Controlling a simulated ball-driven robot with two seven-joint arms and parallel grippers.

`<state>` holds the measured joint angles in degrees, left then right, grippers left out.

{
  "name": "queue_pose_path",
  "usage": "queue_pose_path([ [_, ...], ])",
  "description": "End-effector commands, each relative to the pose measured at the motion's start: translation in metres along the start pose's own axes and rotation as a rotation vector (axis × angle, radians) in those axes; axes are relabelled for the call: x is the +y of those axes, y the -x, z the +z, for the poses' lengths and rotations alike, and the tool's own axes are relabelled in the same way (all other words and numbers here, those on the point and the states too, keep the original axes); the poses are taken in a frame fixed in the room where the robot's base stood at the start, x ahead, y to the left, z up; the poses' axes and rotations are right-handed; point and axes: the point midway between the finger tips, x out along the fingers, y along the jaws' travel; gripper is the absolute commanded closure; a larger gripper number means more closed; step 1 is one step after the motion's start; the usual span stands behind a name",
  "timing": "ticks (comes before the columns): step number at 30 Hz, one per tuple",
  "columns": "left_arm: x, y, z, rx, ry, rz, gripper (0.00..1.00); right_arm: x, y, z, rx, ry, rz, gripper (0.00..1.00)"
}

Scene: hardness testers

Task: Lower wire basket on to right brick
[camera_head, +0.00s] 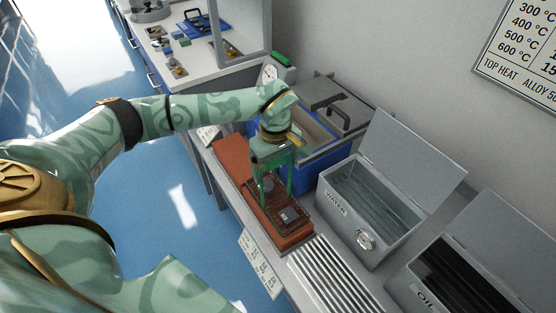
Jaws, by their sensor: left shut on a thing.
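My left gripper (272,190) points down above the bench, its green fingers shut on the wire basket (292,229). The basket is a dark, low wire frame with a small grey metal piece (289,214) in it. It is over the right brick (283,243), a reddish slab at the front of the bench. I cannot tell whether the basket touches the brick. Another reddish brick surface (229,153) shows to the upper left, behind the gripper. The fingers hide part of the basket. My right gripper is out of view.
A blue furnace box (308,170) with a grey lid (341,101) stands behind the gripper. Right of the bricks are a WATER tank (343,211) with its lid raised, a slatted rack (333,277) and an open OIL tank (426,294).

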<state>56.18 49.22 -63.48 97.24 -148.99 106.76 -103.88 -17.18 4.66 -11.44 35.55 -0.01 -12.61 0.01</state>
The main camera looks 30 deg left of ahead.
Motion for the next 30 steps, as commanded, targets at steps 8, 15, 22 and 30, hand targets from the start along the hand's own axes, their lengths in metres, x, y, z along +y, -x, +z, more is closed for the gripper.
queue_pose_path([
  [8,0.0015,-0.0045,-0.0006,0.001,-0.001,0.006,0.62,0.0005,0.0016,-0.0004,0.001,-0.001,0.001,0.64],
  [15,0.0014,-0.0054,-0.0005,0.001,-0.001,0.005,0.62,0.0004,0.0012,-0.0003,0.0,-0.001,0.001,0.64],
  [22,0.0012,-0.0093,-0.0005,0.001,0.0,0.004,0.62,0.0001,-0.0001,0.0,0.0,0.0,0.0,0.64],
  [30,0.0012,-0.012,-0.0005,0.001,0.0,0.004,0.0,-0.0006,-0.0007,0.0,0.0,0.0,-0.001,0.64],
])
